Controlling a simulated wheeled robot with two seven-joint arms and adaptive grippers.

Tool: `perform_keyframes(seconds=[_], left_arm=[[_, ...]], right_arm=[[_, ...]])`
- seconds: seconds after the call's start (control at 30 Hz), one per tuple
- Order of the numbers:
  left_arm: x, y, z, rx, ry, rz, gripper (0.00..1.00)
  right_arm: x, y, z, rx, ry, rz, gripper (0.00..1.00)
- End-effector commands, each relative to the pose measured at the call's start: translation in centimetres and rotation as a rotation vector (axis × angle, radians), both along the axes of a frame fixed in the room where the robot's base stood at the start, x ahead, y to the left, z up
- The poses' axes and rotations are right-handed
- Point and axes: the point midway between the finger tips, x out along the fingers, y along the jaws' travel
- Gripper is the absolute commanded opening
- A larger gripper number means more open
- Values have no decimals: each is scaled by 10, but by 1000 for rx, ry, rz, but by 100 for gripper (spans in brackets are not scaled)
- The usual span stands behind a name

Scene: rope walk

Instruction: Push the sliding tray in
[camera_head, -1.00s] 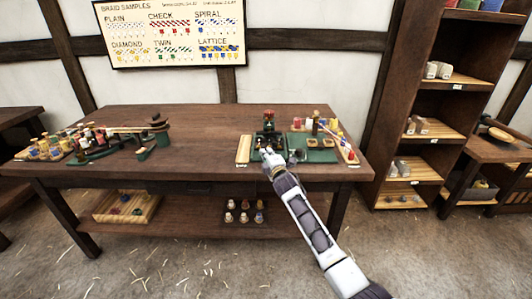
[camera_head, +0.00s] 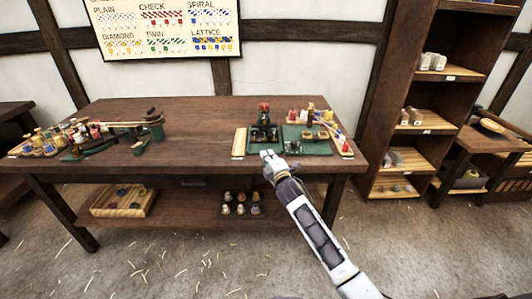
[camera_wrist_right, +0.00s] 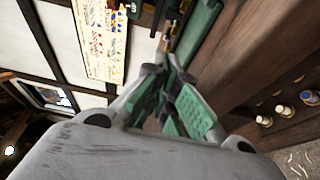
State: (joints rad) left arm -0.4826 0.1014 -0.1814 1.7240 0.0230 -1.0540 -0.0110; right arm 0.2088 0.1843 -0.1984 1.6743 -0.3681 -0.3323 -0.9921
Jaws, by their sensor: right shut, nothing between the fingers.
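A green tray-like fixture (camera_head: 318,150) sits on the right part of the workbench, with small parts on it. I cannot tell for certain which green part slides. My right gripper (camera_head: 267,154) is at the front edge of this fixture, hiding a bit of it. In the right wrist view the right gripper (camera_wrist_right: 178,98) has its green-padded fingers shut and empty, close to a long green edge (camera_wrist_right: 203,32). Whether they touch is unclear. My left gripper is out of view.
The workbench (camera_head: 195,130) is bare in its middle. A pale wooden strip (camera_head: 239,142) lies left of the fixture. Several spools (camera_head: 45,145) and a green stand (camera_head: 153,125) are at the left. A shelf unit (camera_head: 385,130) stands at the right.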

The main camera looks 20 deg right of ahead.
Motion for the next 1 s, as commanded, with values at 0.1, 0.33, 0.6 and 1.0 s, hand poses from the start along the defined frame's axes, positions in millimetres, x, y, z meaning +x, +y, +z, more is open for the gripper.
perform_keyframes(seconds=[0.1, 0.33, 0.6, 1.0], left_arm=[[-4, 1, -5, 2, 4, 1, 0], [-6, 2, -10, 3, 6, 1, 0], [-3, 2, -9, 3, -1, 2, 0], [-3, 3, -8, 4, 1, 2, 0]], right_arm=[[-8, 0, 0, -1, 0, 0, 0], [-14, -1, 0, 0, 0, 0, 0], [-14, 0, 0, 0, 0, 0, 0], [-14, 0, 0, 0, 0, 0, 0]])
